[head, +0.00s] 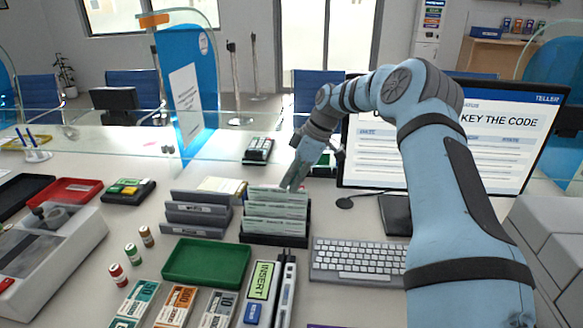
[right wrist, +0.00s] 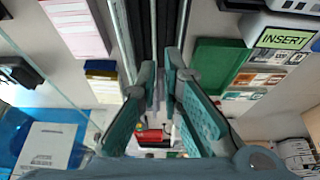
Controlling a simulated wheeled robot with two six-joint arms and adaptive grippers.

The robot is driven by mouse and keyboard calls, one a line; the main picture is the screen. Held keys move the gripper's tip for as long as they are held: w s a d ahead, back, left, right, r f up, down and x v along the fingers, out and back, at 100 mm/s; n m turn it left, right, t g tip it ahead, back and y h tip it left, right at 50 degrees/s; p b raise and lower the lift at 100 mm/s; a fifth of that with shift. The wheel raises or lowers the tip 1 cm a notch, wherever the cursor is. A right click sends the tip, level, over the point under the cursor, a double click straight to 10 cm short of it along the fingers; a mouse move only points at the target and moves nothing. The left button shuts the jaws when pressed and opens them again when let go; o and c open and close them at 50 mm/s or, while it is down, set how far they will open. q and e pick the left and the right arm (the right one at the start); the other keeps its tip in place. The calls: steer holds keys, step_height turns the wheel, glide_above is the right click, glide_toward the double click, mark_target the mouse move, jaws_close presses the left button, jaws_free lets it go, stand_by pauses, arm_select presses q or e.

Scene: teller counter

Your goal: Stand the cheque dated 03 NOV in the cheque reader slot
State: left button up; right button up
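Several pale green cheques (head: 275,226) stand in a black tiered rack (head: 246,238) in the middle of the counter. Their dates are too small to read. My right gripper (head: 291,186) reaches down at the back of this rack, by the rear cheques. In the right wrist view its fingers (right wrist: 162,75) are apart, with a narrow gap between the tips, just at the rack's slots. I see no cheque held between them. The cheque reader (head: 262,290), with a green INSERT display, stands at the front right of the green tray; it also shows in the right wrist view (right wrist: 285,36). My left gripper is out of view.
A grey rack (head: 195,215) stands close left of the cheque rack. A green tray (head: 207,262) lies in front, with banknote bundles (head: 175,305) before it. A keyboard (head: 358,262) and monitor (head: 440,150) stand right. A glass screen runs behind.

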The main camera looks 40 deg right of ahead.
mark_target(275, 204)
steer(key=b+x, duration=0.1)
steer(key=x, duration=0.4)
steer(key=shift+w+f, duration=0.25)
steer(key=w+f, duration=0.1)
steer(key=f, duration=0.1)
steer(key=shift+w+a+f, duration=0.25)
steer(key=shift+w+a, duration=0.05)
steer(key=shift+w, duration=0.1)
steer(key=shift+b+x, duration=0.35)
steer(key=shift+x, duration=0.75)
steer(key=shift+d+r, duration=0.1)
steer(key=shift+r, duration=0.05)
steer(key=shift+s+r, duration=0.1)
steer(key=shift+s, duration=0.15)
jaws_close()
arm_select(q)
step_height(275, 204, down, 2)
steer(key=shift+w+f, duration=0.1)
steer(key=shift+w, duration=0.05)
arm_select(e)
steer(key=shift+w, duration=0.1)
steer(key=shift+r, duration=0.1)
